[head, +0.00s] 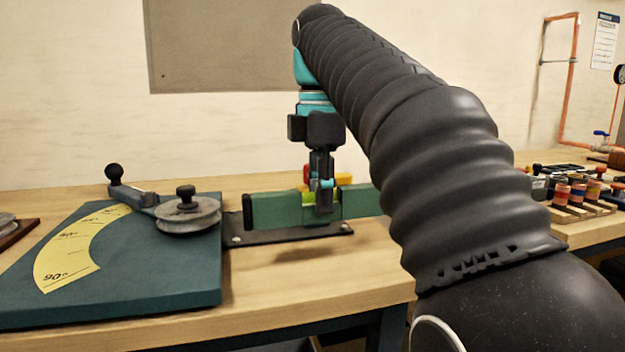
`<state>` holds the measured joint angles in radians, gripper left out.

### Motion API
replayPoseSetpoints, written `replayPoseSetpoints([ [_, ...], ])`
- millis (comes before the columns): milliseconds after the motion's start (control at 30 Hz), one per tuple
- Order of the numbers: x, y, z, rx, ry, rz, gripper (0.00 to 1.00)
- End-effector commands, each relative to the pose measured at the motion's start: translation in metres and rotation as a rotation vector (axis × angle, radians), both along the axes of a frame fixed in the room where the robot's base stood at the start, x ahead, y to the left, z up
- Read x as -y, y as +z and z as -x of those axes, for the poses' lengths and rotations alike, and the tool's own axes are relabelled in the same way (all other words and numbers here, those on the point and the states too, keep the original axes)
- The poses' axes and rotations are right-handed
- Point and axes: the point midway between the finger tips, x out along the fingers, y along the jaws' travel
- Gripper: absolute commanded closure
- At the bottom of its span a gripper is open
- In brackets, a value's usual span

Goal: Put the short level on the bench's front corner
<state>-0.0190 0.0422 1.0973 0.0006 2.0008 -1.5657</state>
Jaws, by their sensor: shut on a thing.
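The short level (273,210) looks like a green bar with a dark end cap at its left. My gripper (322,203) points down in the middle of the head view and is shut on the level near its middle. The level is held roughly horizontal, and a soft shadow on the wood below suggests it is raised. Its right end is partly hidden by my arm. The bench (330,285) has a pale wooden top, and its front edge runs across the lower part of the view.
A teal bending board (150,280) with a yellow angle scale, a lever and a wheel covers the left. Red and yellow items (344,179) show behind my gripper. Colored spools (577,192) stand at right. Bare wood lies front centre.

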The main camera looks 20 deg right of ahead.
Motion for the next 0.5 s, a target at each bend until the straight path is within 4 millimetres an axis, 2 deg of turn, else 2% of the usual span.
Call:
replayPoseSetpoints([
  [233, 0.005, -0.009, 0.0, 0.0, -0.012, 0.0, 1.0],
  [500, 0.008, -0.036, 0.001, -0.002, -0.018, 0.0, 1.0],
])
